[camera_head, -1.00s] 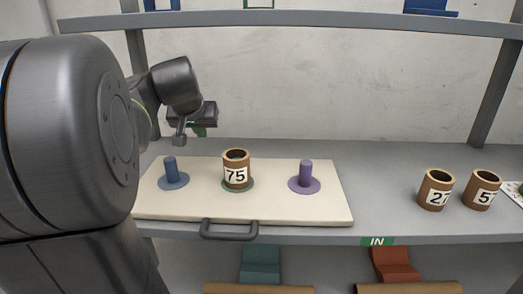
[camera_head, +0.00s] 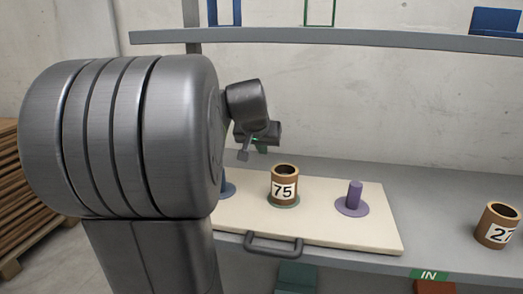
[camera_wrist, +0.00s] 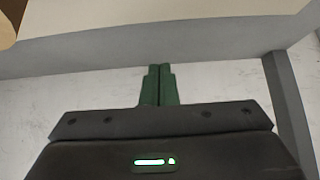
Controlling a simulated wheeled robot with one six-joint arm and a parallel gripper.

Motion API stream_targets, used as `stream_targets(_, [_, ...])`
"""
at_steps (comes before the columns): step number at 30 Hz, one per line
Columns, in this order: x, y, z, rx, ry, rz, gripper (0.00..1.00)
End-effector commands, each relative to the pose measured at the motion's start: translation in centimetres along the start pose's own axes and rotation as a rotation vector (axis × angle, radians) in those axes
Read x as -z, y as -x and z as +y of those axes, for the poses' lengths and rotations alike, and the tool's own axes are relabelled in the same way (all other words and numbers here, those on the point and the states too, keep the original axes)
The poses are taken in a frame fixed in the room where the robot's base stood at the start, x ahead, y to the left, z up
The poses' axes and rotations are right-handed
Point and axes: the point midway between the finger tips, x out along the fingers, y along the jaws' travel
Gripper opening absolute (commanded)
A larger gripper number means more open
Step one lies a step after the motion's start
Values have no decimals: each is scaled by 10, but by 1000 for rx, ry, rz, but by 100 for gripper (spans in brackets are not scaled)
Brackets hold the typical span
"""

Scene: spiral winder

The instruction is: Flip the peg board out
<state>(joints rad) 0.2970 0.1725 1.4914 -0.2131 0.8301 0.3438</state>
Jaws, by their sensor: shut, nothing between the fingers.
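The cream peg board (camera_head: 335,225) lies flat on the grey shelf, with a dark handle (camera_head: 273,249) on its front edge. A brown core marked 75 (camera_head: 284,187) stands on the board's middle peg base. A purple peg (camera_head: 354,196) stands bare to the right. A blue peg base (camera_head: 228,190) shows at the left, mostly hidden behind my arm. My gripper (camera_head: 262,149) is above and behind the board's left part, clear of board and handle. In the wrist view its green fingers (camera_wrist: 159,72) are together and empty.
A brown core marked 27 (camera_head: 496,226) stands on the shelf right of the board. A green IN label (camera_head: 428,275) is on the shelf's front edge. An upper shelf (camera_head: 340,36) runs above the board. Brown stacked boards (camera_head: 28,195) are at far left.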

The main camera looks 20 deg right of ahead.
Motion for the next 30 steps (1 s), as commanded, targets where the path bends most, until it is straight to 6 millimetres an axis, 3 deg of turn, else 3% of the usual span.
stream_targets(11, [-3, -83, 0, -1, -1, -2, 0])
stream_targets(18, [-27, -57, 0, 0, 0, 1, 0])
stream_targets(30, [-31, -51, 0, 0, 0, 0, 0])
